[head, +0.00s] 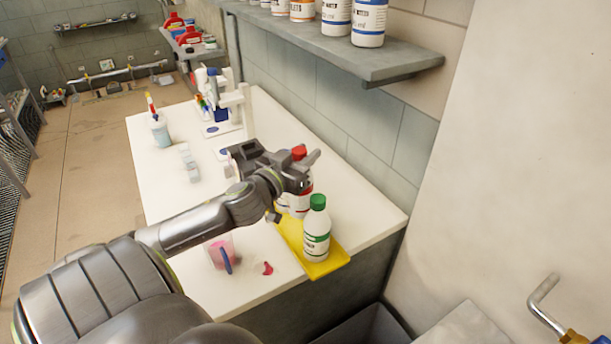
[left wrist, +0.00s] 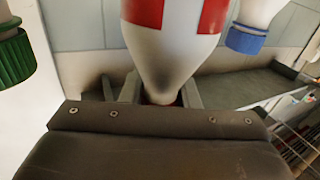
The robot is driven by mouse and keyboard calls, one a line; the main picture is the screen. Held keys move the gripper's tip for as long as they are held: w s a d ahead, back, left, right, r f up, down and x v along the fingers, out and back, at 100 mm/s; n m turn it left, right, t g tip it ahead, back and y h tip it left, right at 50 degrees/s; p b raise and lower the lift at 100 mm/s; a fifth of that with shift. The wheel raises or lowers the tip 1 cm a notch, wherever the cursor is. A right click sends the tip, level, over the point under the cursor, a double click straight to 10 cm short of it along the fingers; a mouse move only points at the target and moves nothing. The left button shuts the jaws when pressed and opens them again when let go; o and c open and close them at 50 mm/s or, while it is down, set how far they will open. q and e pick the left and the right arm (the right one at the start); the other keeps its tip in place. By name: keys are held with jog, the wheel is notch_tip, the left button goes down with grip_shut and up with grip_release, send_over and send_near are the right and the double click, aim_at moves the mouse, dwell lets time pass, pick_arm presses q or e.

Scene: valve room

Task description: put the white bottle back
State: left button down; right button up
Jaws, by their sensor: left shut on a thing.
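My left gripper (head: 300,176) is shut on a white bottle with a red cap (head: 299,152) and a red label. In the left wrist view the jaws (left wrist: 160,92) close around the neck end of this bottle (left wrist: 165,50). A white bottle with a green cap (head: 317,235) stands upright on the yellow tray (head: 328,266), just in front of the held one. Its green cap (left wrist: 12,58) shows at the left of the wrist view, and a blue-capped bottle (left wrist: 246,38) at the right. The gripper hides much of the held bottle; I cannot tell if its base touches the tray.
The tray lies at the right edge of the white bench (head: 190,275). A pink beaker (head: 217,252) and a small red piece (head: 267,268) are nearby. A wall shelf (head: 400,66) above holds several bottles.

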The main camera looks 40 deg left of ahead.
pick_arm(q)
jog(key=shift+f, duration=0.55)
jog(key=shift+w+f, duration=0.15)
jog(key=shift+f, duration=0.15)
notch_tip(320, 180, down, 4)
jog(key=shift+f, duration=0.1)
pick_arm(e)
jog(key=shift+w, duration=0.3)
pick_arm(q)
jog(key=shift+w, duration=0.1)
pick_arm(e)
jog(key=shift+f, duration=0.1)
pick_arm(q)
jog(key=c, duration=1.5)
grip_release()
jog(key=shift+f, duration=0.1)
jog(key=o, duration=0.4)
pick_arm(e)
jog(key=shift+s, duration=0.3)
